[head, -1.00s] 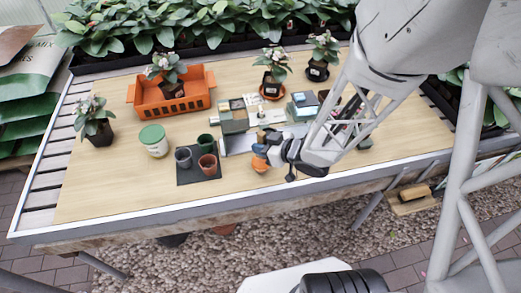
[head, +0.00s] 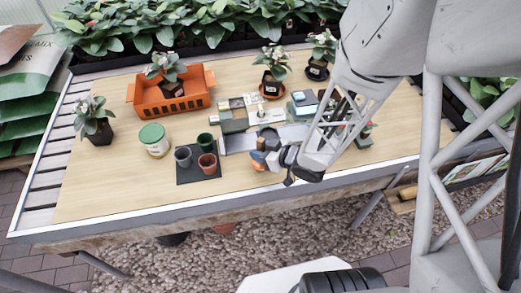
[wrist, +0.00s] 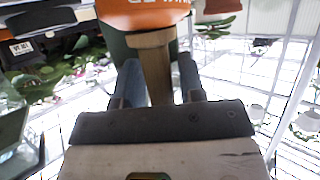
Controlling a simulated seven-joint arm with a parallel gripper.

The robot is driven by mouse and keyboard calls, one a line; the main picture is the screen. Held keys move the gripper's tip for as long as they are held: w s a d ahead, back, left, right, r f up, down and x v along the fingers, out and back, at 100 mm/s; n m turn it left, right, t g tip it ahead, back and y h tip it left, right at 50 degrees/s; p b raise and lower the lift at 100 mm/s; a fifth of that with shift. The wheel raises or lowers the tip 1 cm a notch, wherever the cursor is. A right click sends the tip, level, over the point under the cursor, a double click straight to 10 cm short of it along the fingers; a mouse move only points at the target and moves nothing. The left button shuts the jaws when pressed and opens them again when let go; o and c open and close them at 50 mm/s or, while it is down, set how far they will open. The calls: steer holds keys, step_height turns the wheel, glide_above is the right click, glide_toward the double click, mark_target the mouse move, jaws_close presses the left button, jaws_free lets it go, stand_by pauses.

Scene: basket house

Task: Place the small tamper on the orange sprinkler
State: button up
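In the wrist view, a tan wooden upright piece (wrist: 152,62), apparently the small tamper, sits between the two fingers of my gripper (wrist: 160,72). An orange body with white lettering, apparently the orange sprinkler (wrist: 140,12), lies against its far end at the top of the frame. I cannot tell whether the two touch or are one behind the other. The fingers stand on both sides of the wood, but their contact with it is unclear. In the head view, my gripper (head: 272,156) is low over the table's front middle, beside a small orange thing and partly hiding it.
A dark mat with several small pots (head: 207,163) lies left of my gripper. A white tub with a green lid (head: 153,140), an orange crate (head: 172,98) and potted plants stand farther left and back. Flat boxes (head: 232,115) lie behind. The table's (head: 120,196) front left is clear.

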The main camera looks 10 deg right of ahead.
steer(key=shift+o, duration=0.7)
steer(key=shift+r, duration=0.1)
steer(key=shift+d, duration=0.1)
steer(key=v, duration=1.2)
stand_by(0.4)
steer(key=shift+w, duration=0.1)
stand_by(0.4)
